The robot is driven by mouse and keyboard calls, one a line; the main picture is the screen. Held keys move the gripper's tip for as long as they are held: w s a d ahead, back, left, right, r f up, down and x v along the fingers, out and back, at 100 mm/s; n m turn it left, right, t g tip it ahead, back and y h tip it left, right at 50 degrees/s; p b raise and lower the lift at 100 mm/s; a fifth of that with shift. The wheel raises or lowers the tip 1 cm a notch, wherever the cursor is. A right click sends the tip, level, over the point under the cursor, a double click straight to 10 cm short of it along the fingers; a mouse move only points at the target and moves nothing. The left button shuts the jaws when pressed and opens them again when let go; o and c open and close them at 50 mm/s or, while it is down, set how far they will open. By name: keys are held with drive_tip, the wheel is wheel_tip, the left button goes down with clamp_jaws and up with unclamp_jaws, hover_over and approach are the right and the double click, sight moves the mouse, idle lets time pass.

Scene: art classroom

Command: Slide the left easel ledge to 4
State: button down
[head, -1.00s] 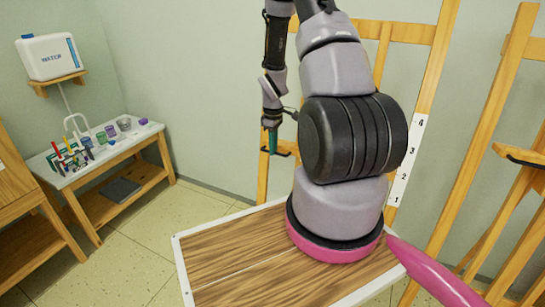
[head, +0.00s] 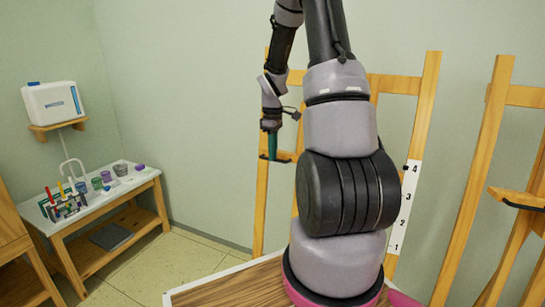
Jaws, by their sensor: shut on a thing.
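The left easel (head: 428,100) stands behind my arm, with a white number strip (head: 405,205) marked 1 to 4 on its right upright. My arm hides most of its ledge. The ledge's dark left end (head: 284,158) shows beside my gripper, and a small dark tip shows at the strip's left edge, level with the 4. My gripper (head: 271,156) points down at the ledge's left end and is shut on it. The fingertips are small, and their exact contact is hard to see.
Another easel with its own ledge (head: 520,198) stands at the right. A side table (head: 110,197) with paint jars and brushes is at the left, under a white water container (head: 53,103) on a wall shelf. The floor between table and easel is clear.

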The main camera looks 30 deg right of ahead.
drive_tip(key=shift+w+d+r, duration=0.1)
drive_tip(key=shift+w+r, duration=0.05)
drive_tip(key=c, duration=0.9)
unclamp_jaws()
wheel_tip(320, 180, up, 11)
